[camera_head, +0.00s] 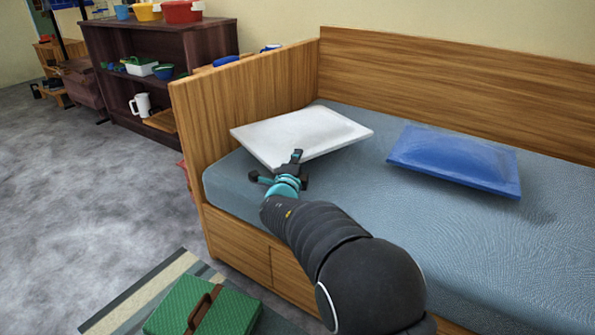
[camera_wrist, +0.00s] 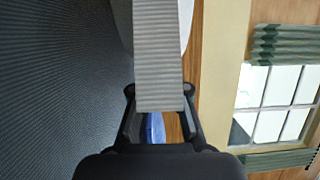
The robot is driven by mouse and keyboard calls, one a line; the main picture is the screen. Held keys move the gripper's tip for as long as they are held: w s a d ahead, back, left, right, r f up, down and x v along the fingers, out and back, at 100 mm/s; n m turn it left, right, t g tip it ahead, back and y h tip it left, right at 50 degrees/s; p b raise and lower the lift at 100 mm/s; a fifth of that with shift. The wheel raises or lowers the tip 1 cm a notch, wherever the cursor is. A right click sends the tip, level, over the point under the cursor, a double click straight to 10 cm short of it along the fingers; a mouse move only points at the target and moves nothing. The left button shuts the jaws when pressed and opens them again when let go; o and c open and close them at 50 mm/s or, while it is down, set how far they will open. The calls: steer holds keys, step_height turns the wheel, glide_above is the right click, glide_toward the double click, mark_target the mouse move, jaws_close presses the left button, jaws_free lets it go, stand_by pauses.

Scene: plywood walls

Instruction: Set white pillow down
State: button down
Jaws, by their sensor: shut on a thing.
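The white pillow (camera_head: 302,133) is at the left end of the blue-grey mattress (camera_head: 400,225), beside the wooden end panel. It lies nearly flat, and I cannot tell whether all of it touches the mattress. My gripper (camera_head: 280,168) is at its near edge, shut on it. In the wrist view, a pale part of the white pillow (camera_wrist: 187,22) shows behind a ribbed grey strip that hides most of the grip.
A blue pillow (camera_head: 456,159) lies to the right on the mattress. The wooden end panel (camera_head: 235,100) and back panel (camera_head: 440,85) border the bed. A green case (camera_head: 190,312) stands on the floor rug. The mattress's right part is clear.

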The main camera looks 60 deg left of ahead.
steer(key=shift+f+b, duration=0.35)
steer(key=shift+f, duration=1.6)
steer(key=c, duration=1.2)
jaws_free()
steer(key=shift+f, duration=0.1)
steer(key=shift+r, duration=0.25)
steer(key=v, duration=1.2)
steer(key=shift+f+p, duration=0.2)
steer(key=shift+p, duration=0.15)
